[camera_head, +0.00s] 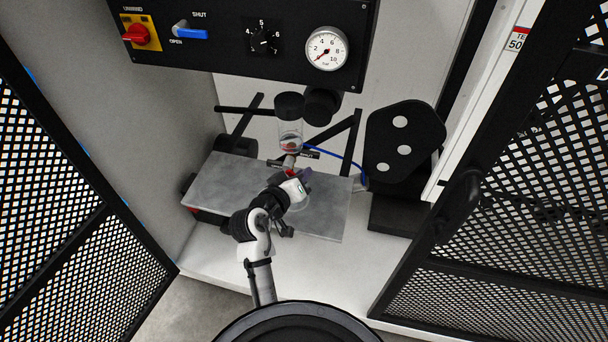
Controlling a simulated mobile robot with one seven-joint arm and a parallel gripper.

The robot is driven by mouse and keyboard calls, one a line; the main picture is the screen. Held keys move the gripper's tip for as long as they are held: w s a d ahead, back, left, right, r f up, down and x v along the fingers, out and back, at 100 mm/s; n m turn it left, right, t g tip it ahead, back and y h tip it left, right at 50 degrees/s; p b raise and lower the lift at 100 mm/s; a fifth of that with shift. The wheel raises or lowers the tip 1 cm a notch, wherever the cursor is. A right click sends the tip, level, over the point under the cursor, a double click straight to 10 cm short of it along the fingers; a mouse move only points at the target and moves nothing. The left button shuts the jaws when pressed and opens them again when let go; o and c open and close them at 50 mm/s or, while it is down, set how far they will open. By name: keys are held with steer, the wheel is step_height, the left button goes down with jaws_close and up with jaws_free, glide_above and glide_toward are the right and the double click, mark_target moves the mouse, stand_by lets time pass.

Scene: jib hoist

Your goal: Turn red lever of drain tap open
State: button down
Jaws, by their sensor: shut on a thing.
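The drain tap (289,161) hangs under a clear bowl (289,136) with a black cap, above the grey plate. A small piece of its red lever (290,172) shows just below the tap body, at the tip of my gripper. My gripper (293,175) reaches up from below and is shut on the red lever. The white wrist of my arm hides most of the jaws and most of the lever. How far the lever is turned cannot be told.
A grey metal plate (225,185) lies under the tap. A blue hose (340,158) runs right of the bowl. A black control panel (225,52) with a gauge overhangs the space. Black mesh doors stand at left (60,215) and right (500,230).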

steer(key=shift+w+a+f+m+t+y+b, duration=0.15)
steer(key=shift+a+m+y+b, duration=0.1)
steer(key=shift+a+m+y, duration=0.5)
steer(key=shift+w+a+f+m+t+y+b, duration=0.1)
steer(key=shift+w+a+f+m+y+b, duration=0.3)
steer(key=shift+m, duration=0.65)
steer(key=shift+s+a+r+m+t+y+b, duration=0.15)
steer(key=shift+a+m+y, duration=0.15)
steer(key=shift+m+y, duration=0.55)
steer(key=shift+w+f, duration=0.1)
steer(key=c, duration=1.4)
jaws_free()
